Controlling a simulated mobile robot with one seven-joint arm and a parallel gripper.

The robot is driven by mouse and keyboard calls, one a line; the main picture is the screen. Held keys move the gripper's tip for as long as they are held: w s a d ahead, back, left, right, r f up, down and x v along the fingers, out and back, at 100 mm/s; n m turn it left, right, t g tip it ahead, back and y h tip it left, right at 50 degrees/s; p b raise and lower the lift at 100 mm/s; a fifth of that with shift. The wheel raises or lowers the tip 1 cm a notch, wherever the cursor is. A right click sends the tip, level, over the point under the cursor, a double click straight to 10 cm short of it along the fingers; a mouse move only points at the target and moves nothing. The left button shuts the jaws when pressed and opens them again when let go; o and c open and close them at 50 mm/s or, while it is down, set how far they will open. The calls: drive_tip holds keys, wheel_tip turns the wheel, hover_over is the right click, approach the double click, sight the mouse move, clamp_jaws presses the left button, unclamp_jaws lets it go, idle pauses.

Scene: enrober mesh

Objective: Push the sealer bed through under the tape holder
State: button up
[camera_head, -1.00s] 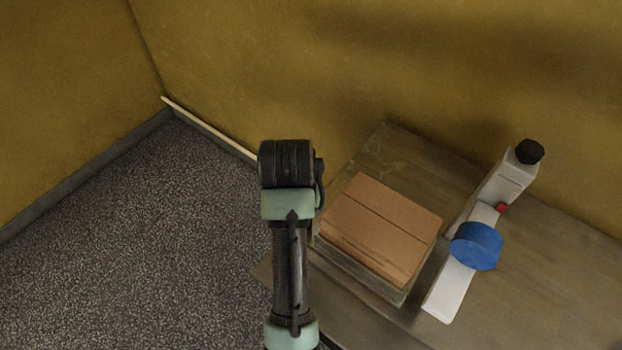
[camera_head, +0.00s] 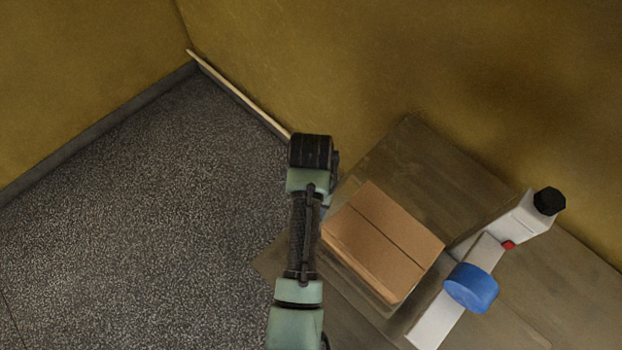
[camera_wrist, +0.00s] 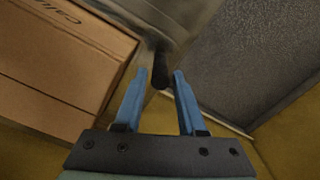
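A brown cardboard box (camera_head: 385,240) lies on the sealer bed (camera_head: 372,296), a flat plate mostly hidden beneath it. The tape holder (camera_head: 437,318), a white frame with a blue roll (camera_head: 471,288), stands just right of the box across the bed's path. In the wrist view, my gripper (camera_wrist: 160,73) has its two blue fingers apart. A dark handle (camera_wrist: 160,62) shows between and just beyond the fingertips, with a gap on each side. The box (camera_wrist: 55,70) is left of the fingers. In the head view my arm hides the gripper.
The wooden table (camera_head: 425,160) meets the yellow wall at the back. A white body with a black knob (camera_head: 549,201) and a small red part rises at the holder's far end. Speckled floor (camera_head: 150,220) is open on the left. A pale strip runs along the wall base.

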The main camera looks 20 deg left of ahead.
wheel_tip(320, 180, down, 3)
drive_tip(key=shift+s+f, duration=0.15)
drive_tip(key=shift+f, duration=0.45)
drive_tip(key=shift+c, duration=0.2)
clamp_jaws()
drive_tip(key=shift+r, duration=0.1)
idle(0.9)
